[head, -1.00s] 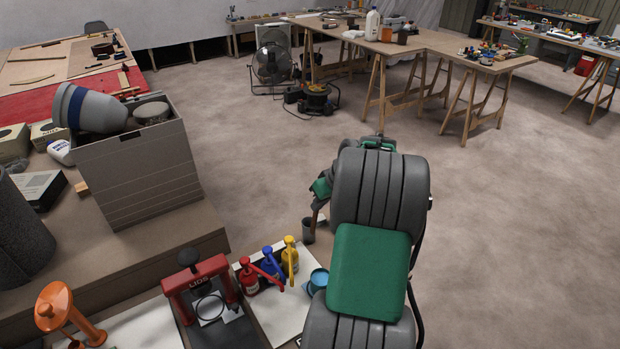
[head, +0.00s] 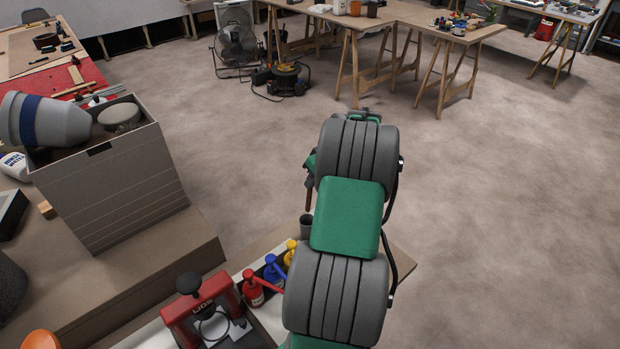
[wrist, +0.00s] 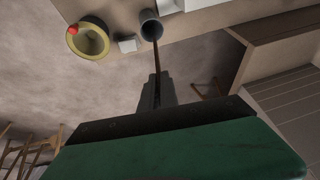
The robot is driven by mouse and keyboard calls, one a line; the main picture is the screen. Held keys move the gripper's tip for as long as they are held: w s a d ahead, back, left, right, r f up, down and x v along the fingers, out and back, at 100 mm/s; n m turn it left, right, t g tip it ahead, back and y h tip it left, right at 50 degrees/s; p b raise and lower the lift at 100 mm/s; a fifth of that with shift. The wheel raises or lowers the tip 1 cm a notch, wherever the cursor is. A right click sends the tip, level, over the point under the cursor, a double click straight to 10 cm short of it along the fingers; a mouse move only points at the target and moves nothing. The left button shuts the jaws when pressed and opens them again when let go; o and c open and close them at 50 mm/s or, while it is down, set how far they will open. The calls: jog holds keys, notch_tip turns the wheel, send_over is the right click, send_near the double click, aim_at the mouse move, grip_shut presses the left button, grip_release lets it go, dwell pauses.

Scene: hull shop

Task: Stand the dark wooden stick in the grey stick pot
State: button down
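The dark wooden stick (head: 308,199) hangs roughly upright from my gripper (wrist: 155,82), which is shut on its upper part. My gripper is mostly hidden behind my arm in the head view. The grey stick pot (head: 306,226) stands directly below the stick, partly hidden by my arm. In the wrist view the stick (wrist: 156,57) runs from my fingers to the mouth of the pot (wrist: 150,27). Its far end overlaps the pot's opening there. In the head view its lower end is close to the rim; I cannot tell whether it is inside.
A red bottle (head: 253,288), a blue bottle (head: 274,271) and a red-framed press (head: 203,311) stand left of the pot. A yellow-rimmed bowl (wrist: 75,45) and a small white block (wrist: 128,45) sit near the pot. A grey box (head: 115,190) stands farther left. Open floor lies right.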

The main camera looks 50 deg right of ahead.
notch_tip(320, 180, down, 2)
jog(key=shift+w+a+b, duration=0.15)
jog(key=shift+b, duration=0.3)
notch_tip(320, 180, down, 10)
jog(key=b, duration=0.7)
jog(key=shift+f, duration=0.25)
jog(key=c, duration=1.5)
grip_release()
jog(key=shift+c, duration=0.2)
jog(key=shift+o, duration=0.5)
jog(key=o, duration=0.7)
